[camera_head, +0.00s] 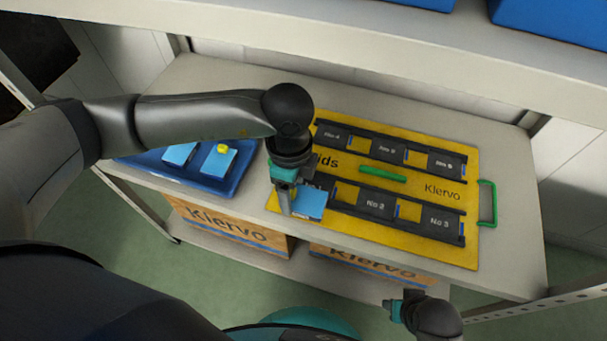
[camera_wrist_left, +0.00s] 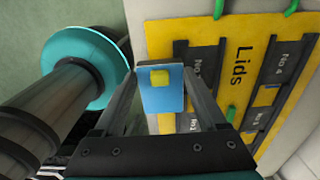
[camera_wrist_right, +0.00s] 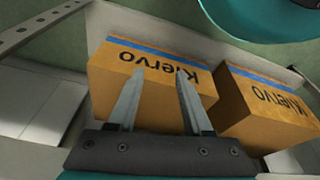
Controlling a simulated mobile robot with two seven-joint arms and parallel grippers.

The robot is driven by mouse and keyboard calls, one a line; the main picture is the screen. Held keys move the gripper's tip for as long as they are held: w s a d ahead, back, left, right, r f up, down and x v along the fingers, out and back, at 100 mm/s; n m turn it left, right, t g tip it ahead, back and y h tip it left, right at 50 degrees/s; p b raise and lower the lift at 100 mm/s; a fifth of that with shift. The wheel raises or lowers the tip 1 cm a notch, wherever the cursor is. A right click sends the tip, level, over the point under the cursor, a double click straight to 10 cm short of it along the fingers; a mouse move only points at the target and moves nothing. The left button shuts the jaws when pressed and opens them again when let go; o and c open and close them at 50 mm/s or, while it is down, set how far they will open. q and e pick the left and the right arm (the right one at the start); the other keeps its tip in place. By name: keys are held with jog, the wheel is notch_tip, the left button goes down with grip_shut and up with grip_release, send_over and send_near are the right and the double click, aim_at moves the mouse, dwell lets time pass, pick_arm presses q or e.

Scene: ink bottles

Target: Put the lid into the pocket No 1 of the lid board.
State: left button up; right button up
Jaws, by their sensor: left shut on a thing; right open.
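My left gripper (camera_head: 289,211) is shut on a light-blue lid (camera_head: 309,204) with a yellow knob. The lid also shows between the fingers in the left wrist view (camera_wrist_left: 161,92). It is over the front-left part of the yellow lid board (camera_head: 432,186), and I cannot tell whether it touches. Pocket No 1, at the left end of the board's front row, is partly hidden by the lid and gripper in the head view. Its dark plate shows beside the lid in the left wrist view (camera_wrist_left: 198,68). My right gripper (camera_wrist_right: 158,95) is open and empty, away from the board.
A blue tray (camera_head: 158,172) with light-blue lids stands left of the board. Green handles (camera_head: 383,174) rise from the board. A shelf (camera_head: 330,40) overhangs the back. Cardboard boxes (camera_head: 235,232) sit below the table. The table right of the board is clear.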

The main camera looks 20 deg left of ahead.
pick_arm(q)
jog(key=w+b, duration=0.1)
jog(key=w, duration=0.5)
jog(key=shift+d+b, duration=0.1)
jog(key=shift+b, duration=0.25)
jog(key=shift+w+f, duration=0.2)
notch_tip(320, 180, down, 2)
jog(key=shift+f+b, duration=0.25)
jog(key=shift+b, duration=0.65)
jog(key=shift+f, duration=0.3)
pick_arm(e)
notch_tip(320, 180, up, 9)
jog(key=w+t, duration=0.1)
jog(key=w, duration=0.1)
jog(key=shift+w+a+f+t, duration=0.15)
jog(key=shift+w+f+t, duration=0.05)
jog(key=shift+w+t, duration=0.1)
pick_arm(q)
jog(key=shift+f, duration=0.2)
jog(key=o, duration=1.3)
pick_arm(e)
jog(key=shift+r, duration=0.1)
